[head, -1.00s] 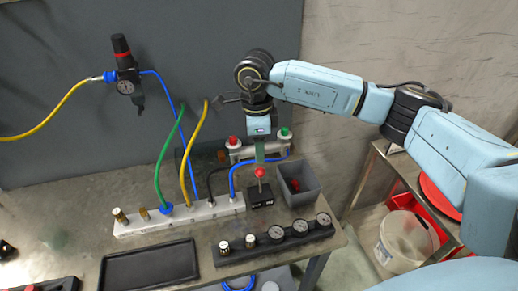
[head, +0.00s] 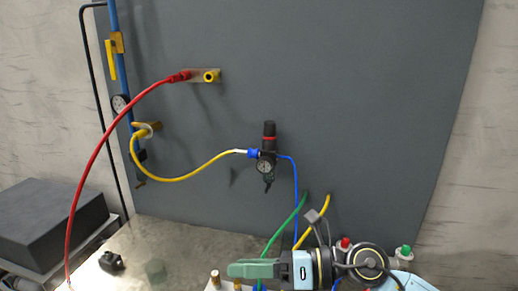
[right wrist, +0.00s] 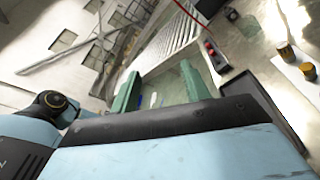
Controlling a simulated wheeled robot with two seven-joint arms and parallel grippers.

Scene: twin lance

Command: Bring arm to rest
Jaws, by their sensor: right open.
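My right gripper (head: 236,270) shows at the bottom of the head view, its green fingers pointing left above the bench. In the right wrist view its two green fingers (right wrist: 158,84) stand apart with nothing held between them. Part of my light-blue right arm shows behind it at the lower right of the head view. My left gripper is not in the head view.
A regulator with a gauge (head: 265,160) hangs on the grey panel (head: 350,90). A green hose (head: 285,228), a yellow hose and a blue hose run down close behind the right gripper. A red hose (head: 105,150) arches at left. A dark box (head: 50,225) stands at far left.

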